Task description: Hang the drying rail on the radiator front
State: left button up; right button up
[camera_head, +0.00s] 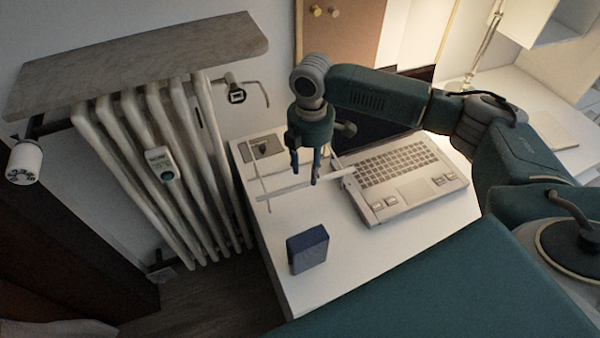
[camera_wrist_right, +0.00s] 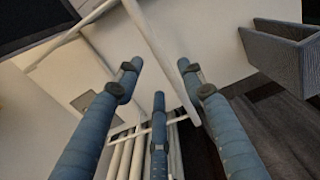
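The drying rail (camera_head: 285,192) is a thin white frame of bars at the left part of the white desk, beside the laptop. I cannot tell whether it rests on the desk or is just above it. My right gripper (camera_head: 304,178) points down over the rail from above. In the right wrist view its blue fingers (camera_wrist_right: 163,95) are spread apart, and a white rail bar (camera_wrist_right: 152,35) runs between them without visible clamping. The white column radiator (camera_head: 160,165) stands to the left of the desk; its columns show low in the wrist view (camera_wrist_right: 128,155). My left gripper is out of view.
An open laptop (camera_head: 400,180) lies to the right of the rail. A dark blue box (camera_head: 307,249) stands near the desk's front left. A grey stone shelf (camera_head: 140,62) overhangs the radiator, with a thermostat knob (camera_head: 24,162) at its left. A floor gap separates desk and radiator.

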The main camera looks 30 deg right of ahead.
aim_at(307, 182)
jog(key=shift+s+a+f+p, duration=0.15)
jog(key=shift+f+p, duration=0.15)
jog(key=shift+f, duration=1.15)
jog(key=shift+a+f+p, duration=0.15)
jog(key=shift+f+p, duration=0.15)
jog(key=shift+f, duration=1.15)
jog(key=shift+r, duration=0.1)
grip_shut()
